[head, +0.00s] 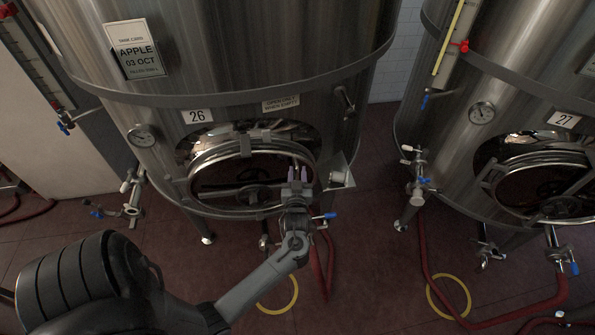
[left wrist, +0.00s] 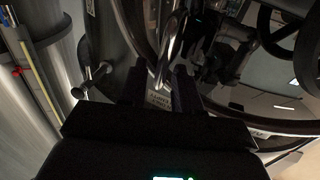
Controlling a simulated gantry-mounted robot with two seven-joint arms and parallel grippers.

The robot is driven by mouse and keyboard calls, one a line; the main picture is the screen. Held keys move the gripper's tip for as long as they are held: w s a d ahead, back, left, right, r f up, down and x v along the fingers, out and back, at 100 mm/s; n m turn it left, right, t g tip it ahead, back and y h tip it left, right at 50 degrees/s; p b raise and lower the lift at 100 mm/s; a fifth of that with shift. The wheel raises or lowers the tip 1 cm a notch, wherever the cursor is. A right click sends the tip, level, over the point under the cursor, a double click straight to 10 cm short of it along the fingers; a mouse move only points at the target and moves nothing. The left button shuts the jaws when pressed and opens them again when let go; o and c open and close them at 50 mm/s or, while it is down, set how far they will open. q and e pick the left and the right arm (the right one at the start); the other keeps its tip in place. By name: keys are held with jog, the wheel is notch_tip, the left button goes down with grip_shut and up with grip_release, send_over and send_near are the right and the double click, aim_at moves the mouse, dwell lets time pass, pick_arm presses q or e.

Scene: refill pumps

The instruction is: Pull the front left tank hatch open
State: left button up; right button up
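The front left tank (head: 235,60) is a steel cylinder labelled 26. Its round hatch (head: 190,184) is low on the front, and a dark gap with bright reflections shows above the hatch's upper rim. A handwheel and dark bars show on the hatch face. My left gripper (head: 298,174) is at the hatch's right edge, its two fingers apart. In the left wrist view the left gripper (left wrist: 158,88) has a shiny metal bar (left wrist: 167,50) just beyond and between its fingers; contact cannot be told. My right gripper is not in view.
A second tank (head: 500,70), labelled 27, stands at right with its own hatch (head: 545,185). Valves (head: 131,195) and a small side bracket (head: 342,178) stick out near the left tank. Red hoses (head: 428,270) and yellow rings (head: 278,295) lie on the red floor.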

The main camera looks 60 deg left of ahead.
pick_arm(q)
jog(key=shift+w+a, duration=0.25)
jog(key=shift+a, duration=0.2)
grip_shut()
jog(key=shift+d, duration=0.1)
